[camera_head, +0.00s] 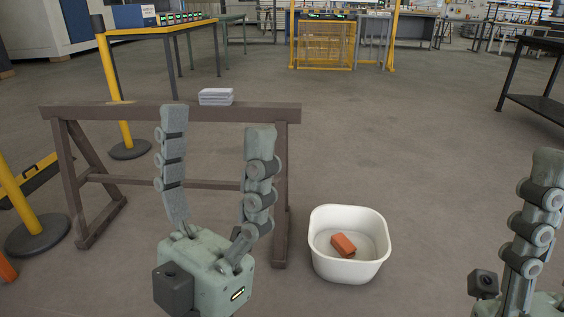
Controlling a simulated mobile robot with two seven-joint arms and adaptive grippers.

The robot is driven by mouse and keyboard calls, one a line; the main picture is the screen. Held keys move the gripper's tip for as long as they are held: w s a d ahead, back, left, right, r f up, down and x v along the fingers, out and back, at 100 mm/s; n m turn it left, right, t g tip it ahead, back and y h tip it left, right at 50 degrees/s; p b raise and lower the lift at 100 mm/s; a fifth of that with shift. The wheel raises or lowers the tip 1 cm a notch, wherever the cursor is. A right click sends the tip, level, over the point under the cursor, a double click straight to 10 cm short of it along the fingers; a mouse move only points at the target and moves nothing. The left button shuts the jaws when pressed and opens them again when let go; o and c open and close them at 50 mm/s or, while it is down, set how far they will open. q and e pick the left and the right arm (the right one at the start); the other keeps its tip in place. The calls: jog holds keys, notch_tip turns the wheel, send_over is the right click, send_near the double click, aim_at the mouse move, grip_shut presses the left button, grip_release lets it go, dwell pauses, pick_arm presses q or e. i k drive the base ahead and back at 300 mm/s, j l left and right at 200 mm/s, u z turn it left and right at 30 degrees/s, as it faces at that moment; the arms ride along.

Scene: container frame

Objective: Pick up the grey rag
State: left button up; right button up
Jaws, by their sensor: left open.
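The grey rag (215,97) lies folded on top of the brown trestle's beam (120,112), right of its middle. My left gripper (217,122) is open and empty, with its fingers pointing up in the picture. Its two fingers stand apart in front of the trestle, and the rag shows between and slightly above the fingertips. I see no contact with the rag. My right gripper (535,225) is cut off by the right edge. Only one of its fingers shows, so its opening is hidden.
A white tub (322,264) with an orange block (343,245) in it stands on the floor right of the trestle. Yellow posts (116,85) stand at the left. A dark table (540,104) is at the right. The middle floor is clear.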

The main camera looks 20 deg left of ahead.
aim_at(207, 96)
jog(key=u, duration=0.95)
jog(key=i+j+z, duration=0.15)
jog(key=i+l, duration=0.05)
